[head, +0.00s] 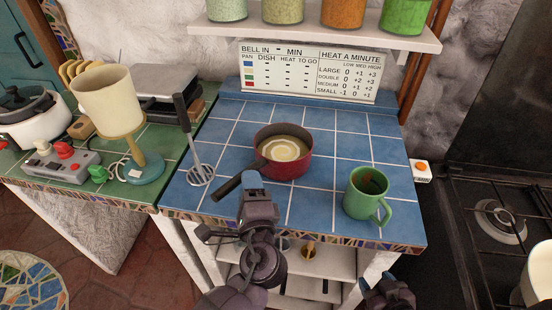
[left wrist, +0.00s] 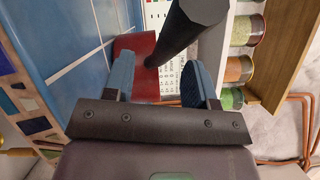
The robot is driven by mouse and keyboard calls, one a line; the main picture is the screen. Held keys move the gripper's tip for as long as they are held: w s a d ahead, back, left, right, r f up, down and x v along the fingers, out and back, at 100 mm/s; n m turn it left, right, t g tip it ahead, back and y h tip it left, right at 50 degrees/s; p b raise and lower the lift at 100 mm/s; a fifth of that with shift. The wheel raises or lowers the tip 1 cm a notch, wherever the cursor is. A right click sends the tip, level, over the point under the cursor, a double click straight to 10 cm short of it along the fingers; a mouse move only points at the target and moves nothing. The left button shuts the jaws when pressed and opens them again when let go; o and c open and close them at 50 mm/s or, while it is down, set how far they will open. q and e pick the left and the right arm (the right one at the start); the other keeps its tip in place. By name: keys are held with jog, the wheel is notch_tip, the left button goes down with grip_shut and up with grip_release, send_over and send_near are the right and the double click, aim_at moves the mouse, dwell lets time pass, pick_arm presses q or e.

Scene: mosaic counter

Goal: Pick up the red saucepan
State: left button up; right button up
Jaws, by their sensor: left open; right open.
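The red saucepan (head: 291,166) stands upright on the blue tiled counter with pale, creamy contents. Its dark handle (head: 227,188) points toward the front left. In the left wrist view the red pan wall (left wrist: 138,50) and the black handle (left wrist: 180,28) show beyond the fingers, the handle lying across the gap between them. My left gripper (head: 252,180) is open just by the handle, at the front of the pan; it also shows in the left wrist view (left wrist: 160,82). I cannot tell whether a finger touches the handle. My right gripper (head: 388,290) is open, low in front of the counter.
A green mug (head: 366,192) stands right of the pan near the front edge. A whisk-like utensil (head: 194,150) stands to the left. A cream lampshade-like cup on a stand (head: 107,100) is further left. A stove (head: 495,215) lies right. Blue tiles behind the pan are clear.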

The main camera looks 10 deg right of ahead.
pick_arm(q)
jog(key=w, duration=0.4)
jog(key=shift+r, duration=0.2)
grip_shut()
dwell(1.2)
jog(key=shift+r, duration=0.15)
